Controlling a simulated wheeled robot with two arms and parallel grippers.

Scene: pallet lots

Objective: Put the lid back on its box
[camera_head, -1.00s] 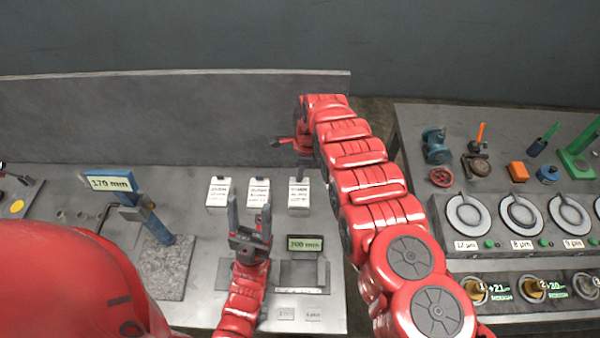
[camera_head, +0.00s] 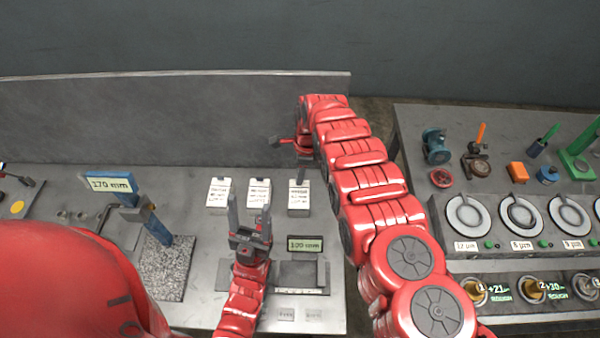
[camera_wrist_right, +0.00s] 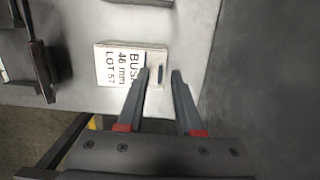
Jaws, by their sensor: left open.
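Three white labelled boxes, left (camera_head: 218,193), middle (camera_head: 258,193) and right (camera_head: 298,197), stand in a row at the back of the grey bench. I cannot tell a loose lid from a box in these views. My left gripper (camera_head: 249,203) is open and empty, over the bench in front of the middle box. My right gripper (camera_wrist_right: 161,76) is open, fingers apart. In the right wrist view its left finger overlaps the edge of a white box (camera_wrist_right: 104,67) lettered "46 mm LOT 57", with a small dark mark near that edge; contact is unclear.
A green display (camera_head: 305,244) and a dark plate (camera_head: 301,274) lie right of my left gripper. A blue gauge stand (camera_head: 160,230) on a speckled block is to the left. A grey panel (camera_head: 170,118) closes the bench's back. Another bench (camera_head: 410,130) with dials and parts is at the right.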

